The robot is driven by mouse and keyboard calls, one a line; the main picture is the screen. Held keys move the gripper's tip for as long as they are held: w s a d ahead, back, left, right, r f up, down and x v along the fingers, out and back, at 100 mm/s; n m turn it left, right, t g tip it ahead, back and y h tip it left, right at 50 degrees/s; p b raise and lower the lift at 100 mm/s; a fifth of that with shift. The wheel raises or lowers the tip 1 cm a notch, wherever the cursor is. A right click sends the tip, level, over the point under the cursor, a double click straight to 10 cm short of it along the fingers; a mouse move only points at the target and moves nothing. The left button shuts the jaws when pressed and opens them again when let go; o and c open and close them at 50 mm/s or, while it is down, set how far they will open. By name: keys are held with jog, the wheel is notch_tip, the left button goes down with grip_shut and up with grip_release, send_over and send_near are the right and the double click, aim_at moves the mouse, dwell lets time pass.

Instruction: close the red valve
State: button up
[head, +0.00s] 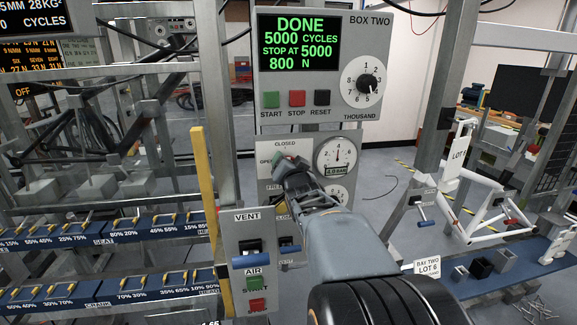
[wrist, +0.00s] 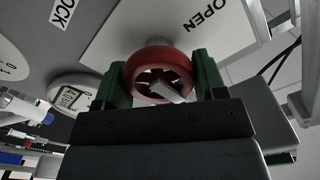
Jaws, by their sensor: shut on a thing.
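The red valve (wrist: 138,72) is a round spoked handwheel on a plate marked OPEN. In the wrist view it sits between the two green fingers of my gripper (wrist: 162,75), one at each side of the rim. My gripper is shut on it. In the head view my gripper (head: 287,161) reaches the valve plate (head: 270,147), marked CLOSED at the top and OPEN at the left. There the wheel is almost wholly hidden by my gripper. A pale lever or pointer shows across the wheel's middle in the wrist view.
Round gauges (head: 337,154) sit just right of the valve. Box two (head: 320,115) above reads DONE, 5000 cycles. A vent and air panel (head: 250,268) and a yellow post (head: 207,190) stand lower left.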

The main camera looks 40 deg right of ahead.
dwell(0.6)
jog(key=o, duration=0.9)
jog(key=shift+v, duration=3.8)
jog(key=shift+f, duration=0.15)
